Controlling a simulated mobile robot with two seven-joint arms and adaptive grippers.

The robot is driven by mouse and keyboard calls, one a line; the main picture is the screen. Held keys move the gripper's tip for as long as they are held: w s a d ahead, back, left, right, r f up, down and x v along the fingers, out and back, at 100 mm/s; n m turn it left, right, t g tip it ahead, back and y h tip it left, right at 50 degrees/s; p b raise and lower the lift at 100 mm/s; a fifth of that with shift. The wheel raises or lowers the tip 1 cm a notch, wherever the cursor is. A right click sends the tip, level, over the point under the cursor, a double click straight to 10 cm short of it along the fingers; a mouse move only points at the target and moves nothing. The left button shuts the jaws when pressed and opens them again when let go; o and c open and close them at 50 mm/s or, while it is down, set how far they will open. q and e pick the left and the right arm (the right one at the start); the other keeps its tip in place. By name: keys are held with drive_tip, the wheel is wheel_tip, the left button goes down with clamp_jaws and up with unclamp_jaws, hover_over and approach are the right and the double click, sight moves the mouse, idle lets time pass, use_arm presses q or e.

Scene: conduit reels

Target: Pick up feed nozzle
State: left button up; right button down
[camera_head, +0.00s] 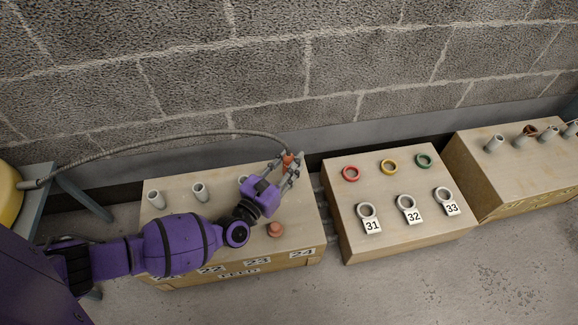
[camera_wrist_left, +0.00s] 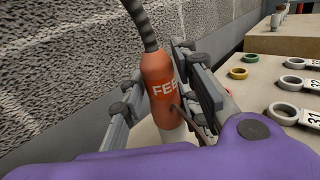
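In the left wrist view the nozzle (camera_wrist_left: 161,92) stands upright on a pale grey stub, at the back right of the box marked FEED (camera_head: 310,236). My left gripper (camera_head: 289,166) reaches it from the front, one finger on each side. In the left wrist view the left gripper (camera_wrist_left: 160,85) looks open, its fingers spread wider than the nozzle. Contact with the nozzle is hard to judge. My right gripper is not in view.
Grey stubs (camera_head: 199,192) and an orange-red cap (camera_head: 276,230) stand on the FEED box. The hose (camera_head: 150,138) arcs left to a yellow reel (camera_head: 8,200). A middle box (camera_head: 400,240) carries coloured rings and numbered grey rings. Another box (camera_head: 500,190) stands right. A block wall is behind.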

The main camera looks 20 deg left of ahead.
use_arm(q)
clamp_jaws()
